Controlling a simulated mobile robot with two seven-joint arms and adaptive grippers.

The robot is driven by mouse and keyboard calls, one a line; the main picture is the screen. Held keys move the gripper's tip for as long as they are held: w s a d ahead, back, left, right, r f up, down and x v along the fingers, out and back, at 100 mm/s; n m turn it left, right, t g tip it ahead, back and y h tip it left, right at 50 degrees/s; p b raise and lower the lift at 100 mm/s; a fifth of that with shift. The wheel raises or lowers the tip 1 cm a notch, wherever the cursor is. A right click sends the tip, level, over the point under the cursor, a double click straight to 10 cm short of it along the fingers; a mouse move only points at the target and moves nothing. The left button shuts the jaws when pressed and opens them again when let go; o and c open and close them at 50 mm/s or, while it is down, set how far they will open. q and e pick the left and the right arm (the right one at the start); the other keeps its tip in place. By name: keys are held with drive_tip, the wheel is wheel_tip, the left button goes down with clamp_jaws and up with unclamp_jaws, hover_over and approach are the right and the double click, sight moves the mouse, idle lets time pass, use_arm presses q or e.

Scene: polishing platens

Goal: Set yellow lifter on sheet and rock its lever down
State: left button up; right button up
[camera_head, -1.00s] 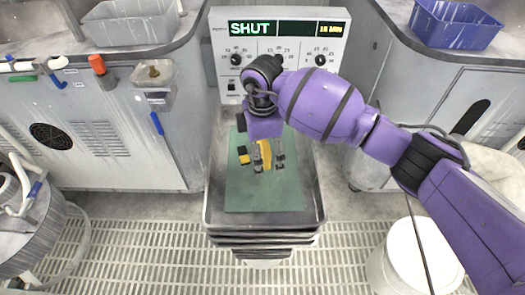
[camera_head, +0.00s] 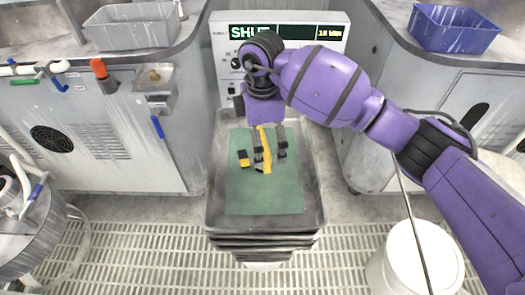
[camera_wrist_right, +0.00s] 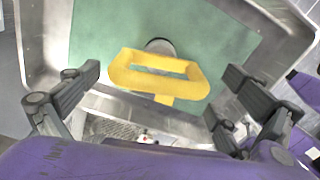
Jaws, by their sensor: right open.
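The yellow lifter (camera_head: 264,148) is on the green sheet (camera_head: 262,195), which lies in the metal tray in front of the machine. In the right wrist view its yellow looped handle (camera_wrist_right: 159,72) faces me, with a dark round part behind it. My right gripper (camera_head: 270,158) is over the lifter, with one finger on each side of it. In the wrist view the fingers (camera_wrist_right: 161,75) are wide apart, with gaps to the handle on both sides. A small black-and-yellow piece (camera_head: 244,158) shows just left of the lifter; I cannot tell whether it belongs to it. My left gripper is out of view.
The machine's panel (camera_head: 285,32) stands behind the tray (camera_head: 315,190), its display partly covered by my right arm. A grey bin (camera_head: 132,28) and a blue bin (camera_head: 452,28) stand on side counters. A white bucket (camera_head: 420,262) is at the lower right.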

wheel_tip(320, 180, up, 5)
drive_tip(key=shift+f, duration=0.1)
drive_tip(key=shift+r, duration=0.55)
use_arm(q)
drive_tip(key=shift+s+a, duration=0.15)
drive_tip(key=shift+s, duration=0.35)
use_arm(e)
drive_tip(key=shift+r, duration=0.1)
